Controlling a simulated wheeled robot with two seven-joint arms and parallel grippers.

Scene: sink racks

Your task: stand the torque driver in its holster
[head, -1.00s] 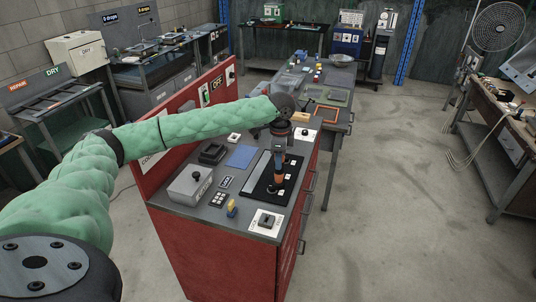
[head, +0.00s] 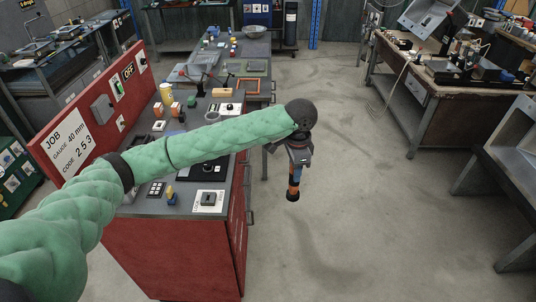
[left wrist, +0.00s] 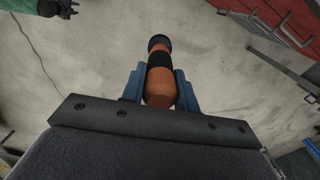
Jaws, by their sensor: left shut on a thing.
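My left gripper (head: 297,158) is shut on the torque driver (head: 293,181), an orange and black tool. The driver hangs roughly upright over the floor, clear of the bench's right side. In the left wrist view the driver (left wrist: 160,78) sits between the two blue fingers of my left gripper (left wrist: 160,92), its dark end pointing away from the camera. My right gripper (left wrist: 58,8) shows small and dark at the top left of the left wrist view; its jaw state is unclear. I cannot pick out the holster with certainty.
The red bench (head: 180,262) stands left of the driver, with a black tray (head: 190,174) partly behind my arm and a switch box (head: 209,199) near its front. A wooden workbench (head: 412,92) stands at right. The floor (head: 345,200) between is clear.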

